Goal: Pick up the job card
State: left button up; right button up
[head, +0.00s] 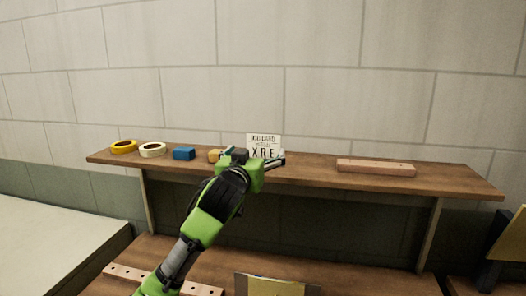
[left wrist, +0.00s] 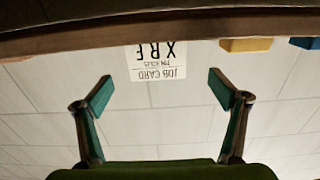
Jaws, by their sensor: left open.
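The job card (head: 264,141) is a small white card with black print, standing upright on the wooden shelf (head: 310,170). Its lower part is partly hidden behind my left gripper (head: 257,157) in the head view. The left wrist view shows the job card (left wrist: 156,62) upside down, with its print readable. My left gripper (left wrist: 160,88) is open there, one finger to each side of the card's line, with nothing between them. The fingers do not appear to touch the card. My right gripper is not in view.
On the shelf, left of the card, are a yellow ring (head: 124,147), a cream ring (head: 152,150), a blue block (head: 184,153) and a yellow block (head: 215,155). A pinkish bar (head: 376,168) lies to the right, with bare shelf between. A block wall (head: 330,90) stands behind.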

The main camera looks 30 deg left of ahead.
aim_at(263, 146)
pick_arm(q)
jog(key=shift+w+r+p, duration=0.15)
jog(key=shift+w+p, duration=0.6)
jog(key=shift+w, duration=0.2)
jog(key=p+x, duration=0.1)
jog(key=x, duration=0.2)
jog(key=shift+w+p, duration=0.1)
jog(key=shift+p, duration=0.2)
jog(key=shift+w+f, duration=0.25)
jog(key=shift+f, duration=0.05)
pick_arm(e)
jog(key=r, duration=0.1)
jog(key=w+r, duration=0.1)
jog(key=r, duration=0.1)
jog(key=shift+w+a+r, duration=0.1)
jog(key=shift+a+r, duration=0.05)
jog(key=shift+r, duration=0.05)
pick_arm(q)
jog(key=c, duration=1.2)
